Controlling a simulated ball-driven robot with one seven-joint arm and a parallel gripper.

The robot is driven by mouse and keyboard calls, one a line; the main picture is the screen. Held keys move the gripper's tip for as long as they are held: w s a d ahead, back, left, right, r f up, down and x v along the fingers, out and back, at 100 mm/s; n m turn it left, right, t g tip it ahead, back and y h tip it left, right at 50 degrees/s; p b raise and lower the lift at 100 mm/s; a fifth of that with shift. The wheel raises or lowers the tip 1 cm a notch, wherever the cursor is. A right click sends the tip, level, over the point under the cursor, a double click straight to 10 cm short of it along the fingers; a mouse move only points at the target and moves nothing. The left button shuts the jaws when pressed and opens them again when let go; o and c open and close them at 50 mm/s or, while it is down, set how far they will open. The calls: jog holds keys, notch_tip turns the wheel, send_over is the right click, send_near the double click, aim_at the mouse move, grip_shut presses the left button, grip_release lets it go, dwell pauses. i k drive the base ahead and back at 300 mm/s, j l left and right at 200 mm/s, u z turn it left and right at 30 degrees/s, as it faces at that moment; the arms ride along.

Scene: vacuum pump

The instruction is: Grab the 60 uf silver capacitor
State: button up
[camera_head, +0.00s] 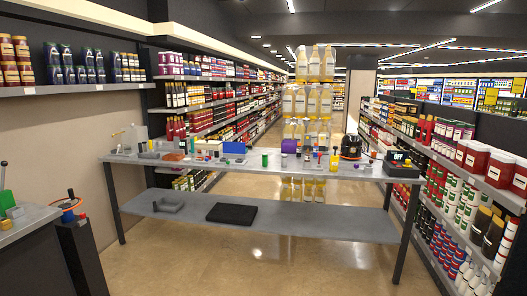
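A long grey workbench (345,176) stands ahead, with many small parts spread along its top. Small upright cylinders stand among them, including a green one (265,160). The parts are too small in this view to read labels, and I cannot tell which one is the 60 uf silver capacitor. My gripper is not in view.
A blue bin (235,147), a purple roll (289,146), an orange-and-black machine (351,146) and a black-and-red device (400,163) stand on the bench. A black slab (232,214) lies on its lower shelf. Stocked shelves (455,165) flank the right. Floor (255,260) in front is clear.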

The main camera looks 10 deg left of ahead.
aim_at(284, 160)
jog(key=i+u, duration=0.3)
jog(key=i, duration=1.65)
jog(key=l, duration=0.1)
